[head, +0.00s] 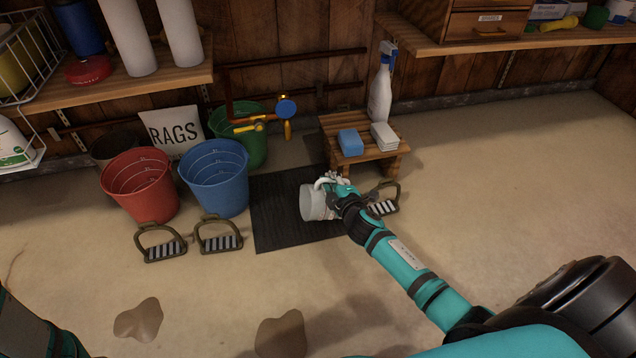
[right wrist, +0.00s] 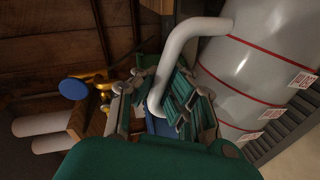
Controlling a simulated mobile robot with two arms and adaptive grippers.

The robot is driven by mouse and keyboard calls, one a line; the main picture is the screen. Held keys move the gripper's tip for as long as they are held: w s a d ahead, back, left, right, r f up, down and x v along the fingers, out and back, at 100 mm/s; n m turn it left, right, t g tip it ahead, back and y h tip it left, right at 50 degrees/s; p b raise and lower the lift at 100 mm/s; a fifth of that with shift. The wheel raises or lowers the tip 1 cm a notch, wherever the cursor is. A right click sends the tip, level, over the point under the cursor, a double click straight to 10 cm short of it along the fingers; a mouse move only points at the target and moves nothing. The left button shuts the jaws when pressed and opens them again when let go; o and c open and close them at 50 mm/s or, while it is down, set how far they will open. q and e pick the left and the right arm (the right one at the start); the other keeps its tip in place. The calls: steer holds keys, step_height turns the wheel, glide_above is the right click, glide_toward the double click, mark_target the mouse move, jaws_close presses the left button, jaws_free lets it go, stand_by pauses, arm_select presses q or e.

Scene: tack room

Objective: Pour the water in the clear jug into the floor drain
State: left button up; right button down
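The jug (head: 314,202) is pale and see-through grey, with a white handle; red lines and small red-and-white labels show on it in the right wrist view (right wrist: 255,65). My right gripper (head: 340,186) has its fingers around the handle, also in the right wrist view (right wrist: 163,105). The jug is tipped well over, in front of a dark ribbed panel (head: 275,222) on the floor. I cannot tell whether this panel is a mat or a drain cover. No water can be made out in or below the jug. My left gripper is out of view.
Red (head: 140,190), blue (head: 216,182) and green (head: 250,148) buckets stand left and behind. Several stirrups (head: 218,236) lie on the floor. A small wooden stool (head: 362,160) holds a spray bottle (head: 381,90) and sponges.

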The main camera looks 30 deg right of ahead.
steer(key=d+m, duration=0.1)
steer(key=d, duration=0.1)
steer(key=d+r+m+y, duration=0.1)
steer(key=shift+s+d+m+t, duration=0.1)
steer(key=shift+s+m+t, duration=0.2)
steer(key=shift+s, duration=0.1)
steer(key=d+m, duration=0.1)
steer(key=f+m+b, duration=0.1)
steer(key=d+m+t+y, duration=0.1)
steer(key=m, duration=0.1)
steer(key=shift+s+d+f+b, duration=0.15)
steer(key=shift+s+d+b, duration=0.15)
step_height(320, 180, down, 3)
steer(key=m+t+b, duration=0.1)
steer(key=m+b, duration=0.2)
steer(key=shift+a+y, duration=0.1)
steer(key=shift+y, duration=0.2)
steer(key=f+m+b, duration=0.1)
steer(key=m, duration=0.1)
steer(key=shift+w+a+f+m+t+b, duration=0.1)
steer(key=shift+a+f+m+t+b, duration=0.05)
steer(key=shift+f+m+t+b, duration=0.2)
steer(key=shift+f+m, duration=0.1)
steer(key=shift+m, duration=0.15)
steer(key=shift+a, duration=0.1)
